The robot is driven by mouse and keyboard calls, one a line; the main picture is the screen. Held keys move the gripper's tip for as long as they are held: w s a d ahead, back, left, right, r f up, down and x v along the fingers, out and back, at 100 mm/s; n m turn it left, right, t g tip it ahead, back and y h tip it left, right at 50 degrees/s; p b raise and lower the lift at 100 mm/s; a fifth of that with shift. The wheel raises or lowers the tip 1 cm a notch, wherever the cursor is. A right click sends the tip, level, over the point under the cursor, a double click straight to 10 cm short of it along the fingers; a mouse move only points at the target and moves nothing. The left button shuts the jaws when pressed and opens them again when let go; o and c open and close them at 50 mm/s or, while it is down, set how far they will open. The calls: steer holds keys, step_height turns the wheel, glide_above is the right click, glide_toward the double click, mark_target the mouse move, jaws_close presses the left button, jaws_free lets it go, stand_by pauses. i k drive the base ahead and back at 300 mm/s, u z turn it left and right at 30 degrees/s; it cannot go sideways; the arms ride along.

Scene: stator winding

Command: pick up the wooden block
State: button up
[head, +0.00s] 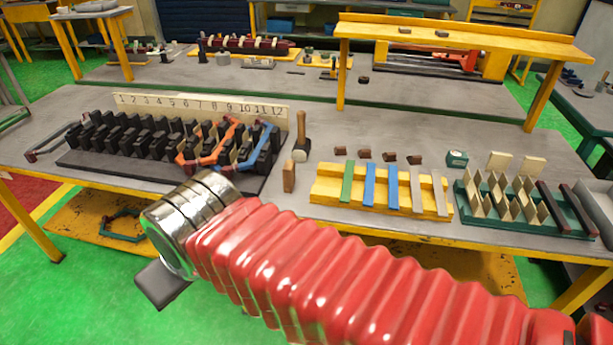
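A small brown wooden block (289,177) stands upright on the grey workbench near its front edge, just right of the black slotted stator model (170,140) and in front of a mallet (301,140). My arm in its red ribbed sleeve reaches in from the lower right and ends in a silver wrist. My gripper (162,284) shows only as a dark piece below the wrist, in front of the bench and left of the block, apart from it. Its fingers cannot be made out, so its opening is not clear.
A yellow wooden rack (330,190) with coloured strips lies right of the block, with several small dark brown pieces (364,154) behind it. A green tray (480,222) with folded papers is farther right. A numbered board (200,106) stands behind the stator model.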

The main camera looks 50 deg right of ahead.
mark_target(289, 169)
steer(key=z, duration=0.5)
steer(key=i, duration=1)
steer(key=z, duration=0.05)
